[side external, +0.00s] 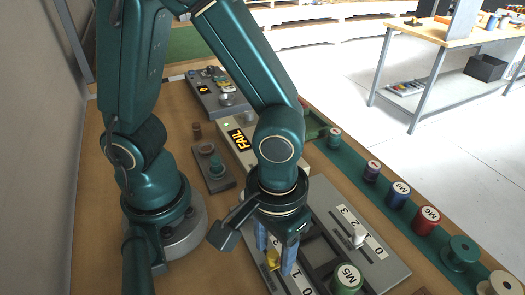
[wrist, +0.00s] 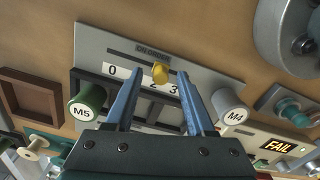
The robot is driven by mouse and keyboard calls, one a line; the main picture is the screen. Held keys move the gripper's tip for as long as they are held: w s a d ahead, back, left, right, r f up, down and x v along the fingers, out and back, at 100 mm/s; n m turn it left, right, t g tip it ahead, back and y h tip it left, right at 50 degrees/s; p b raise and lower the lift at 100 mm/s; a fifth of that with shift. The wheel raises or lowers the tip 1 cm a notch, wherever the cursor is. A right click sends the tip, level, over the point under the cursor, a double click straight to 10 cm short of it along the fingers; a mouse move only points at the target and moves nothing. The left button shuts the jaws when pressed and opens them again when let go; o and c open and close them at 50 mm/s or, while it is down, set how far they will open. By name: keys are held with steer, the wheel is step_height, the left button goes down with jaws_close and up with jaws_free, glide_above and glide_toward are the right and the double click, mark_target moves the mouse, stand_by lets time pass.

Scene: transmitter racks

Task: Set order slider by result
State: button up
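The order slider has a small yellow knob (wrist: 160,73) on a grey panel (wrist: 215,75) marked "ON ORDER". Its white scale (wrist: 114,71) shows 0, 2 and 3 in the wrist view; my left finger covers the spot between 0 and 2. The knob stands close to the 2, but its exact setting is hard to tell. My gripper (wrist: 160,75) is open, with its blue fingers on either side of the knob and gaps to both. In the side view my gripper (side external: 275,270) is low over the panel, the yellow knob (side external: 272,260) between the fingers. A display (side external: 238,139) reads FAIL.
A green M5 spool (wrist: 88,104) and a grey M4 spool (wrist: 228,106) flank the fingers. A second slider with a white knob (side external: 358,238) and a 0 to 3 scale is to the right.

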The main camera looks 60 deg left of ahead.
mark_target(275, 251)
steer(key=shift+r, duration=0.1)
steer(key=shift+r, duration=2.5)
steer(key=shift+w+a+r, duration=0.1)
steer(key=shift+w+a, duration=0.05)
steer(key=shift+w, duration=0.1)
steer(key=w+a+r+m+t, duration=0.1)
steer(key=a+r+m+t, duration=0.2)
steer(key=a, duration=0.8)
step_height(275, 251, up, 5)
steer(key=t, duration=0.2)
steer(key=shift+w+f+t, duration=0.15)
steer(key=shift+w+t, duration=0.05)
steer(key=shift+t, duration=0.1)
